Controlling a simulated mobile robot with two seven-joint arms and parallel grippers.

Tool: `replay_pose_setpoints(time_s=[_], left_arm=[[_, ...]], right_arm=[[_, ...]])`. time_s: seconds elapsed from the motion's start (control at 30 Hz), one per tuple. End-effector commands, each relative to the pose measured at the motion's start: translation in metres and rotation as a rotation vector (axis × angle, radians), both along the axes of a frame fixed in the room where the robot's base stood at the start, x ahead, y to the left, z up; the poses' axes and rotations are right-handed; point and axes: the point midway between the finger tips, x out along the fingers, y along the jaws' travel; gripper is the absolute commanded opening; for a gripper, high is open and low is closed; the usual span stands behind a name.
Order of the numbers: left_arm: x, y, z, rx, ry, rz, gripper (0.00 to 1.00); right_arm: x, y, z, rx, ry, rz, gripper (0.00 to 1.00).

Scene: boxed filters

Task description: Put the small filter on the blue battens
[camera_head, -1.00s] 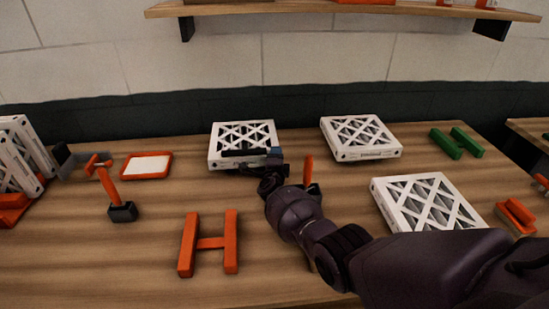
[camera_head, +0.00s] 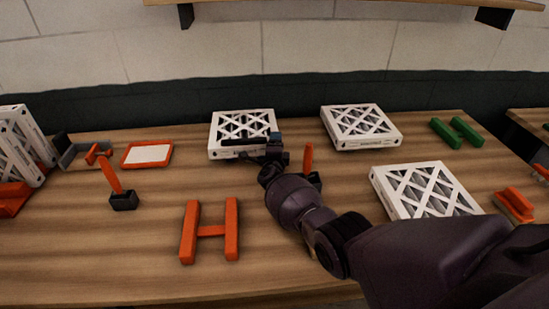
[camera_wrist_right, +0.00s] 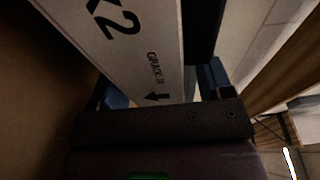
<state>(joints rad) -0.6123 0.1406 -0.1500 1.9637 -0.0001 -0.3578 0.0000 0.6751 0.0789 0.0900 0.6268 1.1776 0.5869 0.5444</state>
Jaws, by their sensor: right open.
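Three white filters with lattice tops lie on the bench: one left of centre (camera_head: 236,122), one at the back right (camera_head: 362,125) and one at the front right (camera_head: 428,192). I cannot tell for sure which is the small one. My right gripper (camera_head: 258,142) is at the front right edge of the left-of-centre filter. In the right wrist view, that filter's printed white side (camera_wrist_right: 135,45) lies between the open fingers (camera_wrist_right: 165,90); contact cannot be told. No blue battens show. My left gripper is out of view.
Orange battens (camera_head: 210,231) joined in an H lie in front, and green ones (camera_head: 457,132) at the back right. An orange-handled tool (camera_head: 118,188) and an orange-framed tray (camera_head: 147,154) are at left. More filters (camera_head: 22,145) stand at the far left.

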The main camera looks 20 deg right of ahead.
Motion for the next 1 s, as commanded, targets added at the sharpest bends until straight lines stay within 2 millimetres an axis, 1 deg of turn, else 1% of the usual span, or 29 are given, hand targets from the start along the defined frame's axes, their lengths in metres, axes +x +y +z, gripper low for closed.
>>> replay_pose_setpoints(time_s=[0.3, 0.47, 0.9, 1.0], left_arm=[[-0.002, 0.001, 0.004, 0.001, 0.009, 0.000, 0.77], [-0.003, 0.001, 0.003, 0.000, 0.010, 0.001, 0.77], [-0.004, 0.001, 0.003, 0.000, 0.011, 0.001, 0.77], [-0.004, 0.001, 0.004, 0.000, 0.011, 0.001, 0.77]], right_arm=[[-0.028, 0.014, 0.000, 0.004, 0.000, 0.000, 0.73], [-0.044, 0.024, -0.002, 0.005, 0.001, 0.001, 0.73], [-0.095, 0.048, -0.001, 0.002, 0.000, 0.000, 0.73], [-0.102, 0.052, -0.001, 0.000, 0.001, 0.000, 0.73]])
